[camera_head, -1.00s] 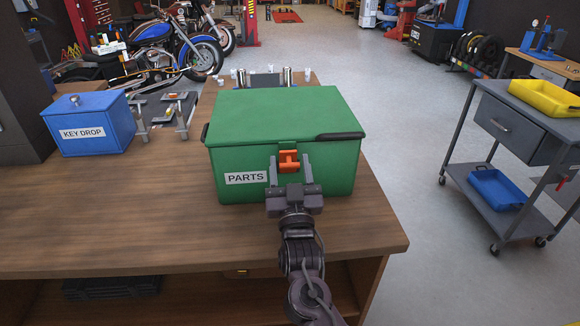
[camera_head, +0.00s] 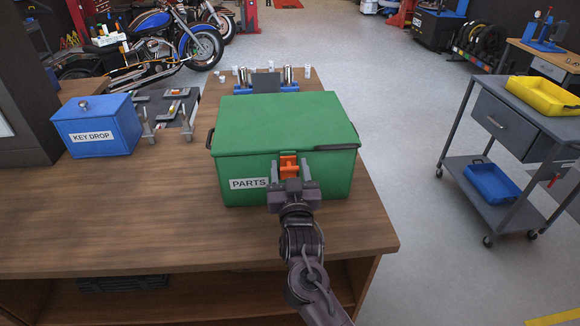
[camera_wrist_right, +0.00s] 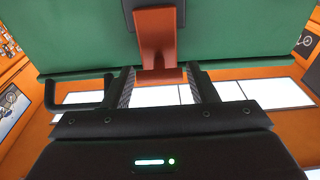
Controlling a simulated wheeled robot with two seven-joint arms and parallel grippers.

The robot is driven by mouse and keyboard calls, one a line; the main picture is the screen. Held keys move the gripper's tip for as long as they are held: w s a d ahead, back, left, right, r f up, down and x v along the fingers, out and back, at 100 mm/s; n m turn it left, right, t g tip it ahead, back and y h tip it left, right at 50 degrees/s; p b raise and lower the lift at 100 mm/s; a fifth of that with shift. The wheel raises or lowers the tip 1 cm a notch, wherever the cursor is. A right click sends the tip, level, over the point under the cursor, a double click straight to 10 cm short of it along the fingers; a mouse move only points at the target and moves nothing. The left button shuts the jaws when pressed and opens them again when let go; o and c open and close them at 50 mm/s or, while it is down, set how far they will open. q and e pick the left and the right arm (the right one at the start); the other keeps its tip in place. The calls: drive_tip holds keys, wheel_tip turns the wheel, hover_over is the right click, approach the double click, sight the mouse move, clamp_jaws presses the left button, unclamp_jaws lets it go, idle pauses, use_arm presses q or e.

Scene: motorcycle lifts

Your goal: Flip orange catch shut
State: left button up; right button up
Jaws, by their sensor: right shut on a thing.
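The green PARTS box (camera_head: 240,170) stands on the wooden bench with its lid down. The orange catch (camera_head: 289,166) is on the middle of its front, just under the lid edge. It also shows in the wrist view (camera_wrist_right: 157,45), hanging from a dark mount on the green face. My right gripper (camera_head: 288,173) is at the box front with a finger on each side of the catch, shut on its lower part. In the wrist view, the catch's lower end lies between the fingertips (camera_wrist_right: 160,76). Whether the catch is fully latched is hard to tell. My left gripper is not in view.
A blue KEY DROP box (camera_head: 97,128) and a grey metal stand (camera_head: 170,115) are on the bench at left. A blue-based fixture (camera_head: 266,84) and small white cups are behind the PARTS box. A grey cart (camera_head: 515,128) stands to the right across open floor.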

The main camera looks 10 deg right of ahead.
drive_tip(key=o, duration=0.7)
drive_tip(key=shift+w, duration=0.1)
drive_tip(key=shift+o, duration=1.1)
drive_tip(key=shift+w, duration=0.15)
drive_tip(key=s+f+b, duration=0.1)
drive_tip(key=s+b, duration=0.1)
drive_tip(key=s, duration=0.6)
drive_tip(key=shift+w, duration=0.1)
